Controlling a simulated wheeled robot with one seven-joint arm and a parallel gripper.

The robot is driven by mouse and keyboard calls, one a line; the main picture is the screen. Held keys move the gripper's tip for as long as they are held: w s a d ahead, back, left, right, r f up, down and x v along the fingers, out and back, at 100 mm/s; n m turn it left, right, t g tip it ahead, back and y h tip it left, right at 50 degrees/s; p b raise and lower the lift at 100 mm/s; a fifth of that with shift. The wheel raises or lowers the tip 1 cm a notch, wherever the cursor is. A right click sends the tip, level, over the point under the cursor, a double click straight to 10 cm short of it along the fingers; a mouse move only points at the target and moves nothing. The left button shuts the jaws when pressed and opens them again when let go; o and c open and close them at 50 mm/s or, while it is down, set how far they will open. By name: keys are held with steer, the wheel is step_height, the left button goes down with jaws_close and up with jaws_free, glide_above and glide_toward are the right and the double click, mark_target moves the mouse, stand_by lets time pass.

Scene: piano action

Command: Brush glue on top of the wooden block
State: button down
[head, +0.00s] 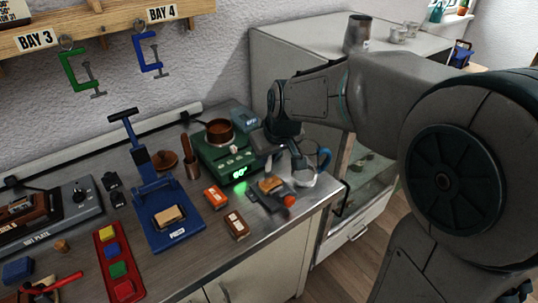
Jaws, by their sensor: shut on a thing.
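A tan wooden block (169,215) lies flat on the plate of the blue press (175,233), below its raised lever. A copper-brown pot (220,131) stands on the green heater (222,155) with a lit green display. My gripper (281,172) points down at the right end of the bench, right of the heater. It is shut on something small. A tan piece (270,185) shows at its fingertips, too small to identify. No brush can be made out clearly, and I cannot see glue on the block.
A mug with a blue handle (325,158) stands close right of my gripper. A dark tool with an orange end (288,201) lies below it. Orange (215,197) and brown (236,224) boxes stand between press and gripper. A red tray (107,236) of coloured blocks is left.

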steer(key=shift+f+b, duration=0.7)
steer(key=shift+f, duration=0.1)
steer(key=shift+w+d+r, duration=0.1)
steer(key=shift+w+d, duration=0.45)
steer(key=shift+d, duration=0.25)
steer(key=shift+w+d+r, duration=0.1)
steer(key=shift+w+d, duration=0.4)
steer(key=shift+d, duration=0.25)
steer(key=shift+s+a+f+b, duration=0.1)
steer(key=shift+s+a+b, duration=0.05)
steer(key=shift+s+a, duration=0.55)
steer(key=shift+s+a+f+b, duration=0.15)
steer(key=shift+s+a, duration=0.25)
steer(key=shift+a, duration=0.45)
steer(key=shift+w+d+r, duration=0.1)
steer(key=shift+w+d, duration=0.5)
steer(key=shift+d, duration=0.25)
steer(key=shift+w+d, duration=0.45)
steer(key=shift+d, duration=0.3)
steer(key=shift+a, duration=0.1)
